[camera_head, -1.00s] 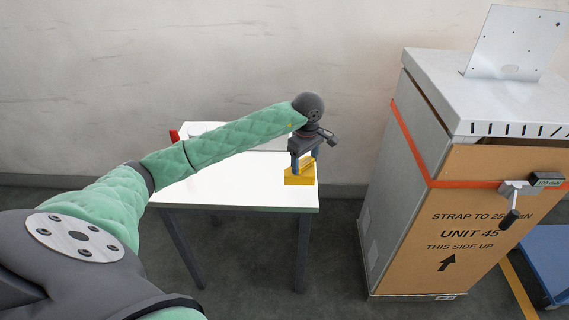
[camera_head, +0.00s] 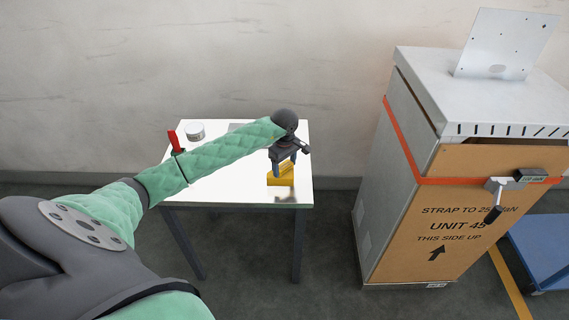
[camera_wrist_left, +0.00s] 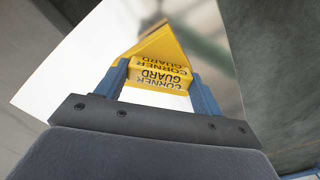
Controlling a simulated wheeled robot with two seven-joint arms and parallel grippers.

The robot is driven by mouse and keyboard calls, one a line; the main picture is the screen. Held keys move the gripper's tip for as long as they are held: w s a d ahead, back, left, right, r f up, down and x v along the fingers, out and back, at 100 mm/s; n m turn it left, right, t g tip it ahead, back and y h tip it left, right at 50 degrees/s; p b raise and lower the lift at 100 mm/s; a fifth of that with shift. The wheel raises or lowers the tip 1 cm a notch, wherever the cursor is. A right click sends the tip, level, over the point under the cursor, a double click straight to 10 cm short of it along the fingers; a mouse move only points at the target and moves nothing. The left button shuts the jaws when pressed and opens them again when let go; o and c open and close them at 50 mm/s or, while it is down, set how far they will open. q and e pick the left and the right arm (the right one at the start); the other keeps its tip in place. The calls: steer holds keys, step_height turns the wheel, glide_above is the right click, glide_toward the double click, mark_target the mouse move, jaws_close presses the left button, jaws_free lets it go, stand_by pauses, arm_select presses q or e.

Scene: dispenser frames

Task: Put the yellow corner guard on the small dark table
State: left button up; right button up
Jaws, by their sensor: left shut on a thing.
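The yellow corner guard (camera_head: 281,177) is a wedge-shaped block with dark lettering. My left gripper (camera_head: 283,161) is shut on it, over the front right part of a white-topped table (camera_head: 225,190) with dark legs. A dark reflection or shadow on the white top below the guard suggests it is held a little above the surface. In the left wrist view the guard (camera_wrist_left: 160,72) sits between the two blue fingers of the left gripper (camera_wrist_left: 160,80), with the white top behind it. No dark-topped table shows. My right gripper is not in view.
A red-handled tool (camera_head: 174,141) and a small white round container (camera_head: 195,131) are at the table's back left. A tall strapped carton (camera_head: 440,220) with a lever tensioner (camera_head: 497,194) stands right of the table. A blue platform (camera_head: 541,248) lies farther right.

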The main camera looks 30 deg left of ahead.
arm_select(q)
steer(key=shift+f, duration=0.25)
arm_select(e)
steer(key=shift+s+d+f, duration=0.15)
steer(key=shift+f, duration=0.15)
arm_select(q)
steer(key=shift+f, duration=0.15)
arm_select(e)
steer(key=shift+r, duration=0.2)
arm_select(q)
steer(key=o, duration=1)
steer(key=shift+c, duration=0.2)
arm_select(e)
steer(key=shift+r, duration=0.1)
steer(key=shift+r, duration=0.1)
